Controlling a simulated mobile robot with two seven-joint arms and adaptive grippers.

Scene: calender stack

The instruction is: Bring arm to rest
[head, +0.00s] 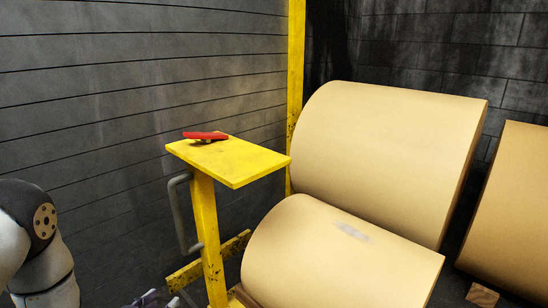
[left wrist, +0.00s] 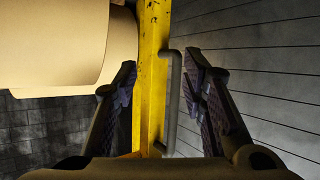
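My left arm (head: 40,245) comes in at the lower left of the head view. What look like the tips of my left gripper (head: 155,298) just show at the bottom edge, left of the yellow post (head: 208,240). In the left wrist view my left gripper (left wrist: 160,82) has its two dark fingers wide apart with nothing held. The yellow post and its grey handle (left wrist: 172,100) appear beyond the fingers, between them. I cannot tell the exact distance. My right gripper is in neither view.
A yellow stand top (head: 235,163) carries a red part (head: 205,135). Large tan rolls (head: 390,150) (head: 335,260) stand right of the stand, with another roll (head: 515,210) at the far right. A wooden block (head: 482,295) lies beside it. A grey plank wall (head: 100,100) is behind.

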